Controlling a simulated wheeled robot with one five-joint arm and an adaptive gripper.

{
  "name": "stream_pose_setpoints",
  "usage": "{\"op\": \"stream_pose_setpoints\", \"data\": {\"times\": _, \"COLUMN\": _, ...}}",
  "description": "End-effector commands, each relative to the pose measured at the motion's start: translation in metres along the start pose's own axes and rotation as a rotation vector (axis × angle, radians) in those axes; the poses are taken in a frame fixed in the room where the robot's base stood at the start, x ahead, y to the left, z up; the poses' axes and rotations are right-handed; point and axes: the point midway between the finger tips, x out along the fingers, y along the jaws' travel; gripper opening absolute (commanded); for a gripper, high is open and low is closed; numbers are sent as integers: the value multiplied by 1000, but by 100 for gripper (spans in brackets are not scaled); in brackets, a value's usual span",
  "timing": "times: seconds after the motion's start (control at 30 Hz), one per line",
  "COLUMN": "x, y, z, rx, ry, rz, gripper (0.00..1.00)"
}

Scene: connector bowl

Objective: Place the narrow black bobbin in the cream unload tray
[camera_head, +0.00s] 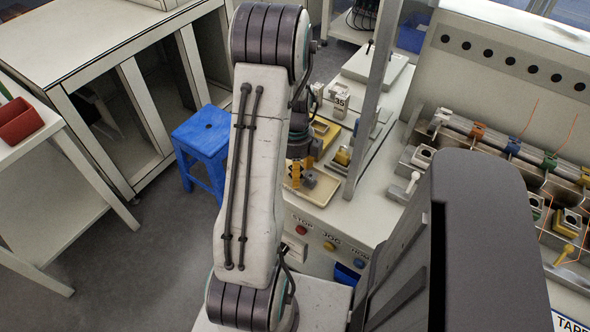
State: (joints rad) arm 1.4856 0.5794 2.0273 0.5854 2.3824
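The cream tray (322,200) sits at the front left corner of the machine table, partly hidden by my arm. My gripper (297,178) hangs over the tray's left part, with yellow and dark parts showing beside the arm link. A small dark grey piece (309,179) shows at the gripper's right, at the tray. I cannot tell whether it is the narrow black bobbin or part of the gripper. The fingertips are too small and too hidden to show whether they are open or shut. No bobbin can be made out clearly.
A grey upright post (376,100) stands right of the tray. Behind the tray is a white block marked 35 (341,101). A winding machine with coloured clamps (512,146) is at the right. A blue stool (203,140) stands on the floor at left.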

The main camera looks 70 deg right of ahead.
Motion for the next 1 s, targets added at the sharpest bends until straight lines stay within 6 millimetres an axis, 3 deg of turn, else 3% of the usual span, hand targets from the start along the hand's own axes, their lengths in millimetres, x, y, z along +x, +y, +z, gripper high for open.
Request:
{"op": "stream_pose_setpoints", "data": {"times": 0.3, "x": -13, "y": 0, "z": 1, "rx": 0, "ry": -3, "rz": -3, "gripper": 56}}
{"op": "stream_pose_setpoints", "data": {"times": 0.8, "x": -93, "y": 0, "z": 1, "rx": 0, "ry": -4, "rz": -4, "gripper": 56}}
{"op": "stream_pose_setpoints", "data": {"times": 1.0, "x": -115, "y": 0, "z": 1, "rx": 0, "ry": -2, "rz": -2, "gripper": 56}}
